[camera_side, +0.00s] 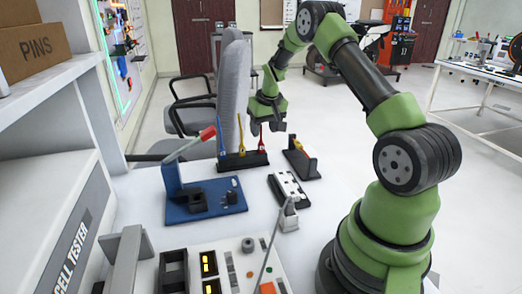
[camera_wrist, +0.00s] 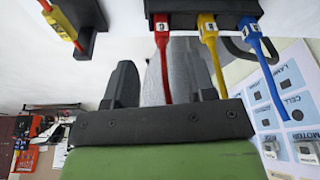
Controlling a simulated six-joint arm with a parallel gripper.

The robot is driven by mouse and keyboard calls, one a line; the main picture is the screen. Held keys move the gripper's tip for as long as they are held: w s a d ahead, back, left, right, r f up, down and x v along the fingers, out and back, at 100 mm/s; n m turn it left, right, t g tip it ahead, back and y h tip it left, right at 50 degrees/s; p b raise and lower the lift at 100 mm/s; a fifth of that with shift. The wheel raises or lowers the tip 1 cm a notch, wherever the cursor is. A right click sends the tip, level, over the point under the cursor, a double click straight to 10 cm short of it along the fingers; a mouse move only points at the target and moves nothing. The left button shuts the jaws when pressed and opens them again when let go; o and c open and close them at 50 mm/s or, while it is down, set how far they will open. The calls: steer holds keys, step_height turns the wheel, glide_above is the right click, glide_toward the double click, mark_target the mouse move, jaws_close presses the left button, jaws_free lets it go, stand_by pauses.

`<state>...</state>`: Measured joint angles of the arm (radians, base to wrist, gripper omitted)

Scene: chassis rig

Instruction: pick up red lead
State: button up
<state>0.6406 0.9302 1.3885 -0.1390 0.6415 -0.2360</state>
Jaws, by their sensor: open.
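The red lead (camera_side: 261,133) stands upright at the right end of a black holder (camera_side: 245,160), with a yellow lead (camera_side: 240,133) and a blue lead (camera_side: 221,138) beside it. My gripper (camera_side: 271,127) is open and empty at the upper part of the red lead. In the wrist view the red lead (camera_wrist: 162,55) appears between the finger lines of my gripper (camera_wrist: 165,88), the yellow lead (camera_wrist: 212,50) overlaps the right finger, and the blue lead (camera_wrist: 264,55) is further right. Contact with the red lead cannot be told.
A second black block (camera_side: 302,162) with a yellow-orange piece stands to the right. A white socket strip (camera_side: 288,188) lies in front of it. A blue fixture (camera_side: 210,203) with a red-tipped lever stands at left. A control panel (camera_side: 225,268) fills the near edge. A grey chair (camera_side: 233,85) is behind.

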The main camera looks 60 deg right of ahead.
mark_target(262, 143)
steer(key=x, duration=0.6)
steer(key=shift+s+a, duration=0.15)
steer(key=shift+a, duration=0.15)
steer(key=shift+c, duration=0.2)
jaws_close()
